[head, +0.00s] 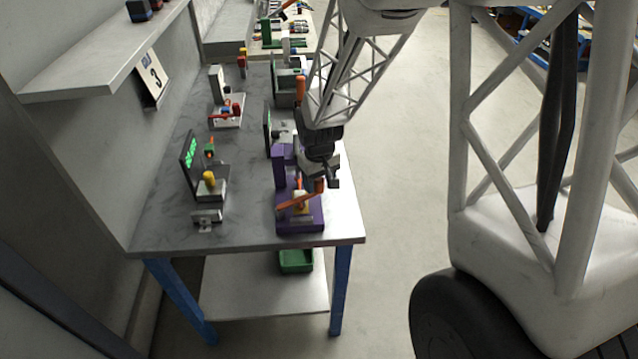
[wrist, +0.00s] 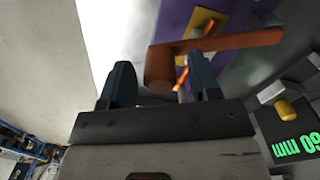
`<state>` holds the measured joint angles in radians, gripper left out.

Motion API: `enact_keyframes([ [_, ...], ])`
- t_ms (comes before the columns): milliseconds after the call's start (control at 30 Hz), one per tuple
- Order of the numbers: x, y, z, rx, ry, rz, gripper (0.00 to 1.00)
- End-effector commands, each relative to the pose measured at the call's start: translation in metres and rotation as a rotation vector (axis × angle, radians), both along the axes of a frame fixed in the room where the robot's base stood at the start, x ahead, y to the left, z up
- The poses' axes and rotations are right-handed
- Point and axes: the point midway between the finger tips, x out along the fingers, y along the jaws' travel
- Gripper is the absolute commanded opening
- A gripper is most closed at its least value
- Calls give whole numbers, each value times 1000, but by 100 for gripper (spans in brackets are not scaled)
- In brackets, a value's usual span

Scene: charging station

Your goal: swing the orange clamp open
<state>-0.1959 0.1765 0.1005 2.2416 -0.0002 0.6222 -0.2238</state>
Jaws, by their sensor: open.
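The orange clamp (head: 293,202) is on a purple fixture (head: 312,223) near the front right of the table. Its bar lies across the fixture. In the wrist view the clamp's bar (wrist: 235,42) runs to the right from a round orange end (wrist: 160,66), over the purple fixture (wrist: 175,18). My gripper (head: 328,184) is at the right side of the fixture, close to the clamp's right end. In the wrist view my gripper (wrist: 162,82) is open, and the round end shows between its two fingers. I cannot tell whether they touch it. My gripper partly hides the clamp's right end.
Left of the fixture stands a device with a green display (head: 190,152) and a yellow knob (head: 209,180). A small metal block (head: 206,216) lies before it. More fixtures stand farther back. The table's right edge is close to my gripper; the floor beyond is clear.

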Motion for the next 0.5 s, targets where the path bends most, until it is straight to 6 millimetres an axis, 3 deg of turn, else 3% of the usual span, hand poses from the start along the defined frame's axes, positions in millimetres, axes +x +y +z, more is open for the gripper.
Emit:
enact_keyframes([
  [500,0,0,-11,0,1,0,57],
])
